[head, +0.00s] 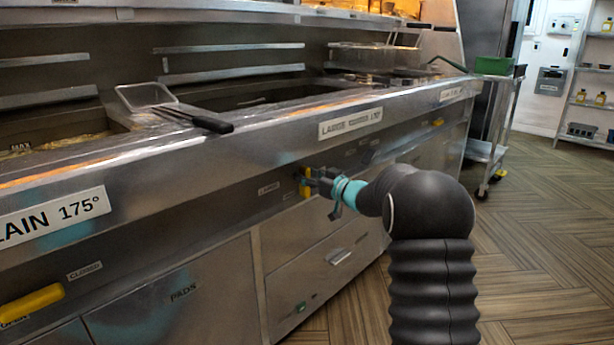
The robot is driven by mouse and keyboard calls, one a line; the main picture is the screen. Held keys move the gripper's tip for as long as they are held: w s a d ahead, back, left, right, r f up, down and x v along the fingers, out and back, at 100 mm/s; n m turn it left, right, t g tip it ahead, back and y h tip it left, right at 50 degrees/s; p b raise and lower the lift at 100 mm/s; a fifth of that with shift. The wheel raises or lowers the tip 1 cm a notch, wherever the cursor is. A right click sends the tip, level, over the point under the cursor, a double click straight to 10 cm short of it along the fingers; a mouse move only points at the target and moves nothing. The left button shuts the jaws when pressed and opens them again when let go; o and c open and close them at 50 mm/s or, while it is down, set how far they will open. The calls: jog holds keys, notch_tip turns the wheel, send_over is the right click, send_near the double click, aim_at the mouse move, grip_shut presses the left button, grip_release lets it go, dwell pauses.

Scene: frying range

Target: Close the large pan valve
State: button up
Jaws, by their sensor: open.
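A yellow valve handle (307,173) shows on the fryer front below the "LARGE ... 175°" label (350,122). A small plate reading "LARGE" (268,189) is just left of it. The handle appears upright, but it is partly hidden by my gripper. My gripper (311,182) is open, with its fingers at the handle. I cannot tell whether they are around it or touch it.
Another yellow handle (32,303) is at the lower left, near a "CLOSED" plate (85,271). A third yellow handle (438,122) is farther right. A trolley (493,120) stands beyond; the floor at right is clear.

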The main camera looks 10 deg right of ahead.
jog(key=shift+w+a, duration=0.1)
jog(key=shift+w, duration=0.05)
grip_shut()
